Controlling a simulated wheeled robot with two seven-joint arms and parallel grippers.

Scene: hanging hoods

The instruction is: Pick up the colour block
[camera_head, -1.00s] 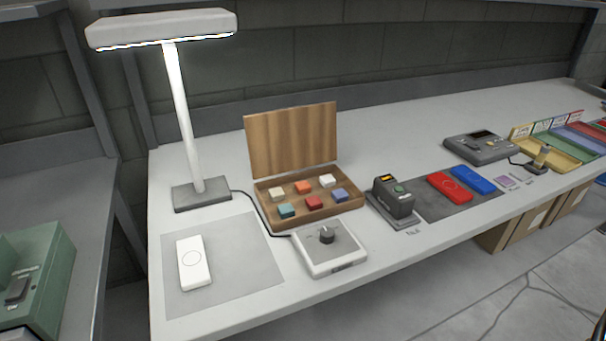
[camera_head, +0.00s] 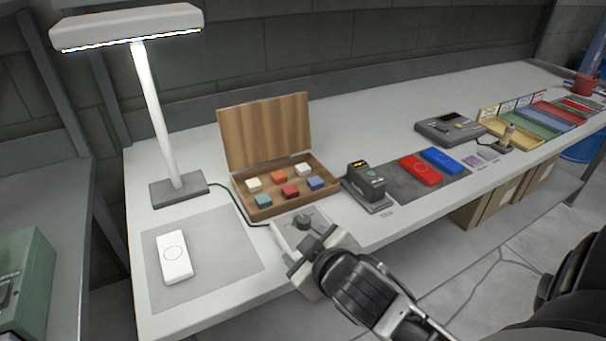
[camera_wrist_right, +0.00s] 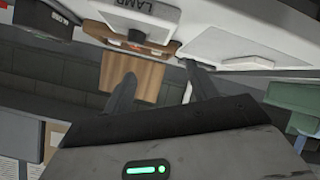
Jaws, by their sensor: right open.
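An open wooden box (camera_head: 263,212) stands on the bench with its lid (camera_head: 265,132) raised behind it. My right gripper (camera_head: 307,254) is open and empty, in front of the box and over the lamp control box. In the right wrist view, its spread fingers (camera_wrist_right: 160,74) show with the lid (camera_wrist_right: 150,82) beyond; no block is clear there. My left gripper is not in view.
The lamp control box (camera_head: 284,231) with its knob is partly hidden by my right gripper. A desk lamp (camera_head: 160,115) stands at left, a white device (camera_head: 174,257) lies on a grey mat (camera_head: 225,236). A dark label device (camera_head: 364,185) stands right of the box.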

